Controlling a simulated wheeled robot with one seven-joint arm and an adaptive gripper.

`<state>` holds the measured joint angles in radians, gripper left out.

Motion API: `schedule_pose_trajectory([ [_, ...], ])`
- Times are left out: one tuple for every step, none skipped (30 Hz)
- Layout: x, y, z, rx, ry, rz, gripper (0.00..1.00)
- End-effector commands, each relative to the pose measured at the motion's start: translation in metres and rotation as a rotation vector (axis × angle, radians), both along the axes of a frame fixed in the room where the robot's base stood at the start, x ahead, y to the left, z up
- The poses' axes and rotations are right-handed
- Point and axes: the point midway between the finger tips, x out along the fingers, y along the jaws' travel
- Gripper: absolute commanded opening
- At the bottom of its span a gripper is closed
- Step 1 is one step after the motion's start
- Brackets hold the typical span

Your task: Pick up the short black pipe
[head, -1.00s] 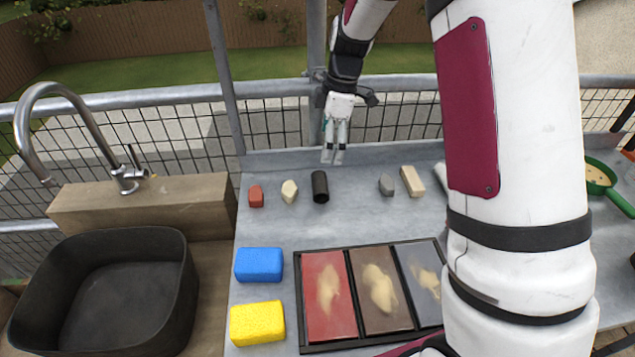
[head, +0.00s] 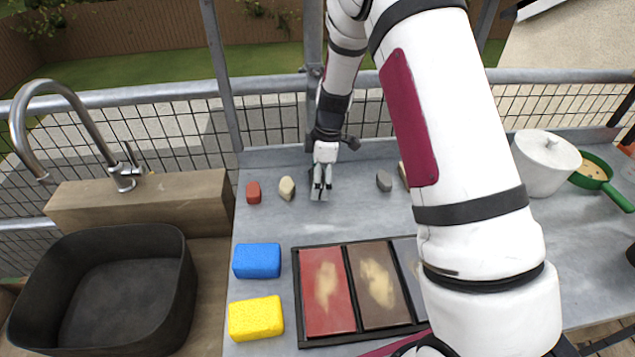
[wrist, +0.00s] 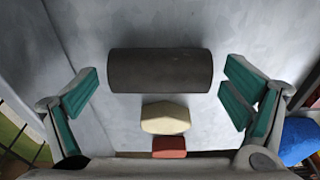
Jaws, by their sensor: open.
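The short black pipe (wrist: 160,70) lies on the grey worktop, crosswise between the open fingers in the wrist view. My gripper (wrist: 158,98) is open and empty, with a teal-padded finger on each side and clear space at both pipe ends. I cannot tell the exact height of the fingertips above the worktop.
A cream piece (head: 286,188) and a red piece (head: 253,192) sit left of my gripper; a grey piece (head: 384,181) sits right. Blue (head: 257,261) and yellow (head: 256,318) sponges and a framed tile tray (head: 298,300) lie nearer. A white lidded pot (head: 545,165) stands right.

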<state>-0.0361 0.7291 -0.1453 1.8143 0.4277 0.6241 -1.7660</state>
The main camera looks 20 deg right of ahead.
Motion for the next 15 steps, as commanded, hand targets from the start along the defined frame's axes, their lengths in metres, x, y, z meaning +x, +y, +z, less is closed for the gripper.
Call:
schedule_pose_trajectory([
  [0.0001,0.0003,-0.0023,0.0,0.0,0.0,0.94],
  [0.0002,0.0004,-0.003,0.0,-0.001,0.001,0.94],
  [0.0002,0.0005,-0.0033,0.0,-0.001,0.001,0.94],
  [0.0003,0.0005,-0.0034,0.0,-0.001,0.001,0.94],
  [0.0003,0.0004,-0.0033,0.0,-0.001,0.001,0.94],
  [0.0003,0.0005,-0.0031,0.0,-0.001,0.001,0.94],
  [0.0003,0.0005,-0.0031,0.0,-0.001,0.001,0.94],
  [0.0003,0.0005,-0.0031,0.0,-0.001,0.001,0.94],
  [0.0003,0.0005,-0.0031,0.0,-0.001,0.001,0.87],
  [0.0002,0.0005,-0.0031,0.0,-0.001,0.0,0.81],
  [0.0002,0.0005,-0.0031,0.0,-0.001,0.0,0.74],
  [0.0002,0.0005,-0.0031,0.0,-0.001,0.0,0.65],
  [0.0002,0.0005,-0.003,0.0,-0.001,0.0,0.58],
  [0.0002,0.0005,-0.0031,0.0,-0.001,0.0,0.51],
  [0.0002,0.0005,-0.0031,0.0,-0.001,0.0,0.49],
])
